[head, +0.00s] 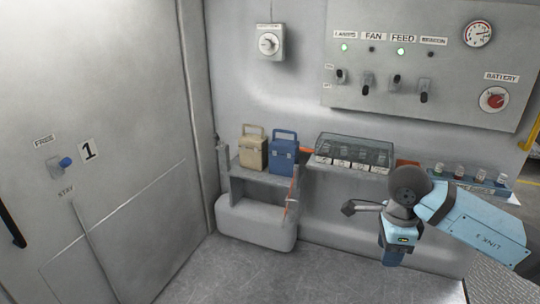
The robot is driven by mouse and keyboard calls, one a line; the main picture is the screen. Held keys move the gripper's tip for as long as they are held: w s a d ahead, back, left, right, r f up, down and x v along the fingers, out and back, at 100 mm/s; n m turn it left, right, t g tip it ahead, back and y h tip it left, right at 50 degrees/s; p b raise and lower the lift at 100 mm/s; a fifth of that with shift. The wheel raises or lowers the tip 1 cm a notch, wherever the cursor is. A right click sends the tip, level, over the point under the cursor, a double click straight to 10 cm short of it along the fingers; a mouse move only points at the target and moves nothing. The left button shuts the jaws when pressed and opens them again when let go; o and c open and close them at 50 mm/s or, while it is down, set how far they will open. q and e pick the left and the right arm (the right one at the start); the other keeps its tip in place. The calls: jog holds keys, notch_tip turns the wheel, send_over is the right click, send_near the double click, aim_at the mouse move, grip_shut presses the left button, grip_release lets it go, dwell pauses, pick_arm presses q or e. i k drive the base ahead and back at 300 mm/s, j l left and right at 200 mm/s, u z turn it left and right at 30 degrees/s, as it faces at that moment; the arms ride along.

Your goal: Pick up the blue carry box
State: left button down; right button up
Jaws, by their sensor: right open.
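The blue carry box (284,158) stands upright on a grey wall shelf (262,179), with its handle raised on top. A beige carry box (252,154) of similar shape stands just left of it. My right gripper (350,208) is at the end of the light blue arm that comes in from the right. It is open, apart from the blue box, and sits lower and to its right. Its fingers are small and partly hidden by the wrist. My left gripper is not in view.
A clear-lidded case (354,153) sits right of the blue box. A rack of small bottles (470,180) is farther right, behind my right arm. An orange-red rod (291,195) stands at the shelf's right end. A switch panel (415,65) hangs above. The floor in front is clear.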

aim_at(284, 154)
jog(key=i+j+u, duration=0.1)
jog(key=i+u, duration=0.35)
jog(key=i, duration=1.05)
jog(key=i+z, duration=0.2)
jog(key=i, duration=0.25)
jog(key=i+j+z, duration=0.15)
jog(key=i, duration=0.25)
jog(key=i+j+z, duration=0.2)
jog(key=i, duration=0.25)
jog(key=i+j+z, duration=0.2)
jog(key=i, duration=0.2)
